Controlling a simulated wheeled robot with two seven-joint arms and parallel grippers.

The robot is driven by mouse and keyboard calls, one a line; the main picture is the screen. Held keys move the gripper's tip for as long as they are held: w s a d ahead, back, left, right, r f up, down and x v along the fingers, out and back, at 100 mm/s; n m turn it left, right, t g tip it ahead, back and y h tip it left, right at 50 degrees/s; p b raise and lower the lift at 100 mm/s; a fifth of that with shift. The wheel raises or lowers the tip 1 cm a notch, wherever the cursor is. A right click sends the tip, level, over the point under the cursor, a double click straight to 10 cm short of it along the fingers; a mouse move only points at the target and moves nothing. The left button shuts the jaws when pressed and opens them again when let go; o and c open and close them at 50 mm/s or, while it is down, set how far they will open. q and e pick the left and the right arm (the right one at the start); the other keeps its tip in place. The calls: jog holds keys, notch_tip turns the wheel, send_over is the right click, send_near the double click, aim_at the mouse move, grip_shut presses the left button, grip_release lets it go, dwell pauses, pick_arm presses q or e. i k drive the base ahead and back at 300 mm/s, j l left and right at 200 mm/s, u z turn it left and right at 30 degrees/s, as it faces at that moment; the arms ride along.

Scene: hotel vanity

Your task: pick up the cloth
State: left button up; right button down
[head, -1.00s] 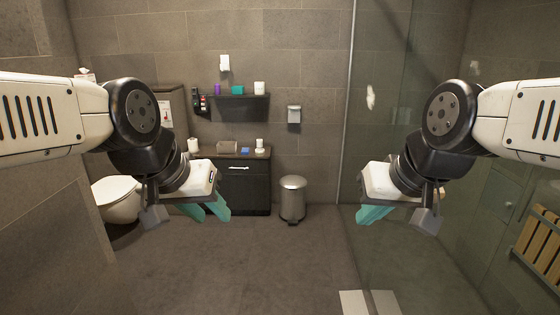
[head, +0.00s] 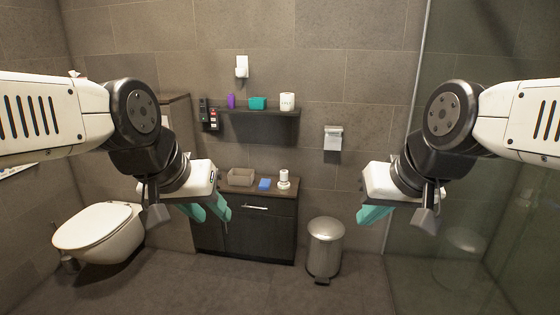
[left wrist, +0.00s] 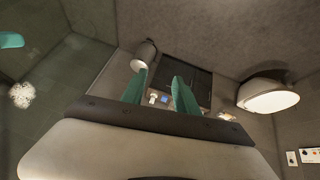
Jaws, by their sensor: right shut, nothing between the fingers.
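A small blue folded thing (head: 265,184), which looks like the cloth, lies on top of the dark cabinet (head: 250,228) between a grey-brown box and a white item. It also shows small in the left wrist view (left wrist: 164,99), between my fingers in the picture but well beyond them. My left gripper (head: 212,216) has teal fingers spread apart, open and empty, in front of the cabinet's left part. My right gripper (head: 366,220) is shut and empty, hanging in the air to the right of the cabinet and bin.
A grey-brown box (head: 241,177) and a white item (head: 284,180) flank the blue thing. A metal bin (head: 325,246) stands right of the cabinet, a toilet (head: 100,233) left. A wall shelf (head: 255,126) hangs above. A glass panel (head: 455,150) is at right. The floor ahead is clear.

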aim_at(264, 184)
jog(key=i+j, duration=0.15)
jog(key=i, duration=0.25)
jog(key=i+j, duration=0.15)
jog(key=i, duration=0.25)
jog(key=i+j+z, duration=0.1)
jog(key=i, duration=0.3)
jog(key=i+j+z, duration=0.35)
jog(key=i+j, duration=0.25)
jog(key=i+j+z, duration=0.35)
jog(key=i+j, duration=0.35)
jog(key=j, duration=0.1)
